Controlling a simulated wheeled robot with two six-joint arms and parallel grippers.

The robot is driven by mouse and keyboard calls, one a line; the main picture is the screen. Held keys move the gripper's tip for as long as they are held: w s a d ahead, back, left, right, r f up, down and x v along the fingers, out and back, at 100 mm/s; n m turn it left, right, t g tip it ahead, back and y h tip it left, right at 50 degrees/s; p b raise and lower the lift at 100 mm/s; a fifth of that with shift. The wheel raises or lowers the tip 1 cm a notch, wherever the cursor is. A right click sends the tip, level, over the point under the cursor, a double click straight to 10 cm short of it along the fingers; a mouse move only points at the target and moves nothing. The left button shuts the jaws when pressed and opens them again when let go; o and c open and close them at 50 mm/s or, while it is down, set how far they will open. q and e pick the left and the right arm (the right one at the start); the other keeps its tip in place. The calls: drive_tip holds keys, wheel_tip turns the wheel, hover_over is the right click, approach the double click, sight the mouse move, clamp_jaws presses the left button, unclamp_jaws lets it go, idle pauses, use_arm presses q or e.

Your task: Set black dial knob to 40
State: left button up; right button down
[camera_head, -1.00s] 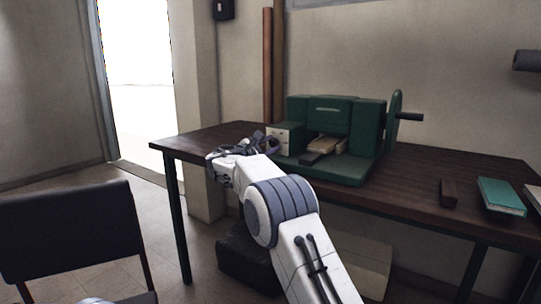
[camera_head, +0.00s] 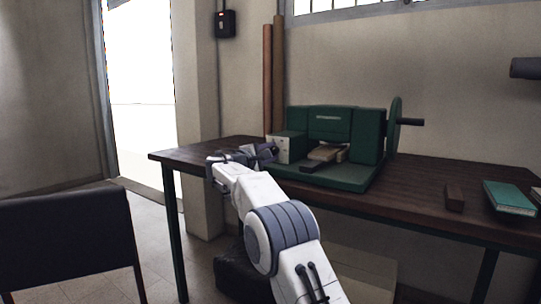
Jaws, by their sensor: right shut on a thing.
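The green machine (camera_head: 345,178) stands on the dark wooden table. A small pale panel (camera_head: 284,151) with tiny dark marks is on its left front block. My right gripper (camera_head: 269,152) is at the left edge of this panel, shut on a small dark thing there, which I take to be the black dial knob. The fingers mostly cover the knob, and its setting and scale are too small to read. My left gripper is out of view.
The table (camera_head: 410,200) also bears a brown block (camera_head: 454,197) and a teal book (camera_head: 510,198) at the right. A green wheel (camera_head: 394,127) with a dark handle is on the machine's right side. A black chair (camera_head: 68,240) stands at the lower left.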

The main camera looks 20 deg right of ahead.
drive_tip(key=shift+f, duration=0.2)
drive_tip(key=shift+c, duration=2.4)
unclamp_jaws()
drive_tip(key=shift+a, duration=0.1)
drive_tip(key=shift+r, duration=0.1)
drive_tip(key=shift+s, duration=0.1)
drive_tip(key=v, duration=1)
drive_tip(key=shift+s+a, duration=0.15)
drive_tip(key=shift+s, duration=0.05)
